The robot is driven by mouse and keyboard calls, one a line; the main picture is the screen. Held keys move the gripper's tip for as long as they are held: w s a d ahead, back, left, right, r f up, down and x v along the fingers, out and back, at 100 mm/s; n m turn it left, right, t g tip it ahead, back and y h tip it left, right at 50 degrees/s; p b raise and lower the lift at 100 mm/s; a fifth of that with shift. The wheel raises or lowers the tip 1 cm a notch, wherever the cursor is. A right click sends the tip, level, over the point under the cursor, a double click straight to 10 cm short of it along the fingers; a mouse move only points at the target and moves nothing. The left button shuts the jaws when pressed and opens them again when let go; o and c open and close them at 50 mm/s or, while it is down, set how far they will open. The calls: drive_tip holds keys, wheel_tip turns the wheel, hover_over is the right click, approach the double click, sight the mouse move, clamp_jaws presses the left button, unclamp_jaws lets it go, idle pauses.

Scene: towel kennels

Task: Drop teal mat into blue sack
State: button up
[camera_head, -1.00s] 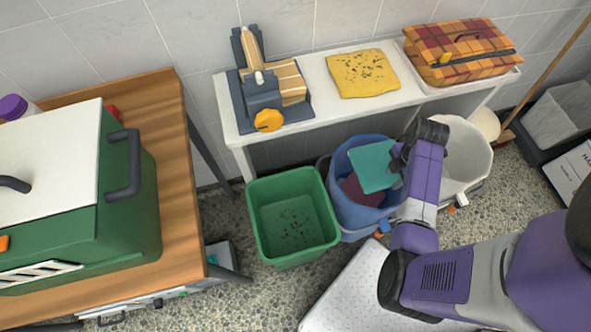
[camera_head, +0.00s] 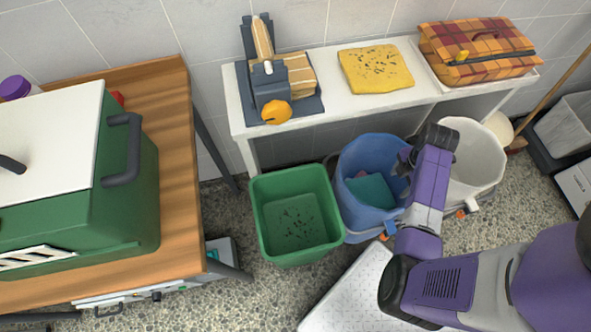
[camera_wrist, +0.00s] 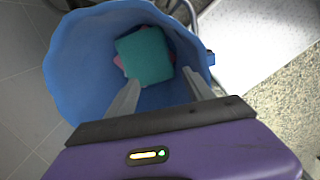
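The teal mat (camera_head: 371,190) lies inside the blue sack (camera_head: 356,216), low down in it. In the wrist view the teal mat (camera_wrist: 146,56) lies on top of something dark red (camera_wrist: 118,62) at the bottom of the blue sack (camera_wrist: 75,75). My gripper (camera_wrist: 160,90) is above the sack's mouth with its two fingers spread and nothing between them. The mat is apart from the fingers. In the head view my arm hides the sack's right side and most of the gripper.
A green bin (camera_head: 297,233) stands left of the blue sack and a white sack (camera_head: 478,165) stands right of it. A white bench (camera_head: 330,103) behind holds a yellow cloth (camera_head: 375,70) and a plaid basket (camera_head: 478,52). A wooden table (camera_head: 178,180) is at left.

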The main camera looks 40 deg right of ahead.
wheel_tip(320, 180, up, 8)
drive_tip(key=shift+p, duration=0.35)
drive_tip(key=shift+f, duration=0.1)
idle(0.4)
